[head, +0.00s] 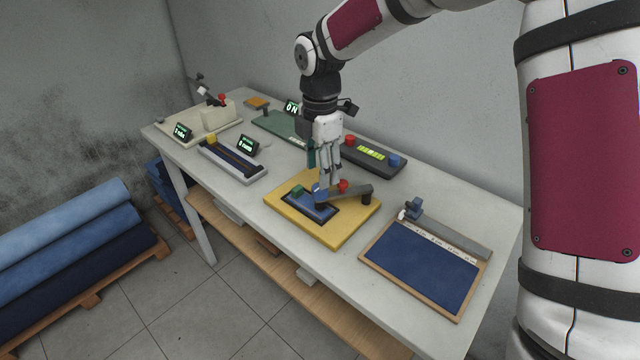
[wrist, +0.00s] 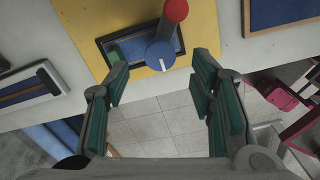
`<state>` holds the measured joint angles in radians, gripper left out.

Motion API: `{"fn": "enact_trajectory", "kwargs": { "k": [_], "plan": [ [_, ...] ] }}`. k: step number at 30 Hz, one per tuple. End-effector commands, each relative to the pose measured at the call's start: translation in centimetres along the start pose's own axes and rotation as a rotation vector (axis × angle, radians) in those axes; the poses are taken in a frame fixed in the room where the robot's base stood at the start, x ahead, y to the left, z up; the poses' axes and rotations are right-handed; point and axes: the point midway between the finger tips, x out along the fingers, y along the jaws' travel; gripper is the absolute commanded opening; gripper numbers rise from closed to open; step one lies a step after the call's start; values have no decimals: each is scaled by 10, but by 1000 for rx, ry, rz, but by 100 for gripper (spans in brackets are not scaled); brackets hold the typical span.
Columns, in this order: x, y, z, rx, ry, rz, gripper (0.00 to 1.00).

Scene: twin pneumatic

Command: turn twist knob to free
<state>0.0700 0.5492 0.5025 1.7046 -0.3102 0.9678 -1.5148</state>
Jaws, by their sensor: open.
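A yellow board (head: 341,228) lies on the table and also shows in the wrist view (wrist: 87,28). On it is a dark-framed blue recess with a green block (head: 298,190). A round blue knob with a white line on it (wrist: 160,56) sits at the recess, attached to a lever with a red end (wrist: 175,10). The red end also shows in the head view (head: 343,186). My gripper (head: 327,182) is open and empty above the board. In the wrist view, the knob lies just beyond the gap between my fingertips (wrist: 160,78). My fingers partly hide the knob in the head view.
A wooden-framed blue panel (head: 422,262) lies to the right. A panel with a red and a blue button (head: 371,155) stands behind the board. A grey slider fixture (head: 234,162) lies to the left. The table's front edge is close to the board.

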Motion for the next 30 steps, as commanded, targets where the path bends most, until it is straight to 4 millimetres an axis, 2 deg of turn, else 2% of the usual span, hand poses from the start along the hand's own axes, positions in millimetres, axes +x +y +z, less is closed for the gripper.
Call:
{"fn": "enact_trajectory", "kwargs": {
  "k": [3,9,13,21,22,28,30],
  "plan": [
    [22,-1,-1,0,1,-4,50],
    [45,0,0,0,0,-1,50],
    [52,0,0,1,0,-1,50],
    [53,0,0,1,0,0,50],
    [53,0,0,1,0,0,48],
    [53,0,0,1,0,0,3],
    [53,0,0,1,0,0,2]
  ]
}}
